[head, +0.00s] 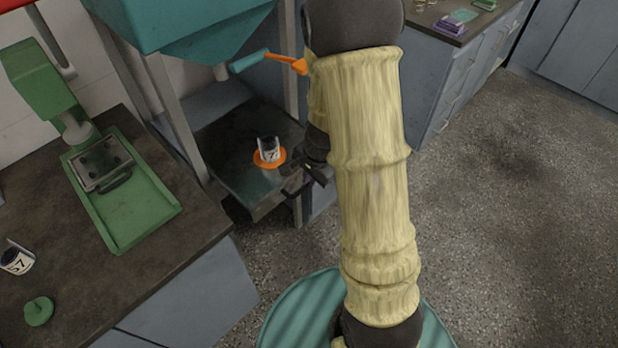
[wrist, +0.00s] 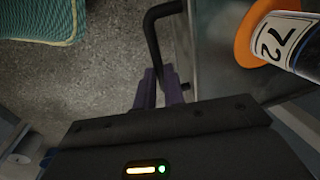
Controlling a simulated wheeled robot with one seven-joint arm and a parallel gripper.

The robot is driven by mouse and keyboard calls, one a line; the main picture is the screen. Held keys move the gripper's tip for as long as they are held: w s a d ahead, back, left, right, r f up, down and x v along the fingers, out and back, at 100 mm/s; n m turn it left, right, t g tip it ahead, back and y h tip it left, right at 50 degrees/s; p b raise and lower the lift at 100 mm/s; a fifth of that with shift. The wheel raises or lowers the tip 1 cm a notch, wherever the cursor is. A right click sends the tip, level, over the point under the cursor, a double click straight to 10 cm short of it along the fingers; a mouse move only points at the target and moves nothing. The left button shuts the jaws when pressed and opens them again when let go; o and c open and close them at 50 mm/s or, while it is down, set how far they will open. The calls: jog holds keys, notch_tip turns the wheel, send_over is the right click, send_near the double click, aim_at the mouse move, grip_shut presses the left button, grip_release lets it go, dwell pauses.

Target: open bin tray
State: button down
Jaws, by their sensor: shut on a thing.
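The bin tray (head: 228,158) is a dark, flat tray under the teal hopper, between the grey posts of its frame. It also fills the right side of the wrist view (wrist: 209,62). A black bent bar handle (wrist: 152,38) projects from its edge. My gripper (wrist: 160,88) has its purple fingers shut on this handle. In the head view my gripper (head: 308,178) is at the tray's right front edge, partly hidden by my arm. A labelled container (head: 268,150) stands on an orange disc (head: 259,162) on the tray, and shows close by in the wrist view (wrist: 285,38).
The teal hopper (head: 190,25) with an orange lever (head: 290,62) is above the tray. A counter at left holds a green press (head: 135,205), another labelled container (head: 17,258) and a green lid-like piece (head: 38,311). Speckled floor (head: 500,210) is clear at right.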

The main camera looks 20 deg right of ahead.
jog(key=c, duration=1.5)
grip_release()
jog(key=shift+r, duration=0.1)
jog(key=s+r+p, duration=0.1)
jog(key=r+p, duration=0.1)
jog(key=r, duration=0.3)
jog(key=s+d+r+p, duration=0.1)
jog(key=r+p, duration=0.2)
jog(key=r, duration=0.3)
jog(key=s+r+p, duration=0.1)
jog(key=r+p, duration=0.1)
jog(key=r, duration=0.4)
jog(key=shift+d+p, duration=0.15)
jog(key=shift+p, duration=0.15)
jog(key=shift+s, duration=0.1)
jog(key=shift+f, duration=0.1)
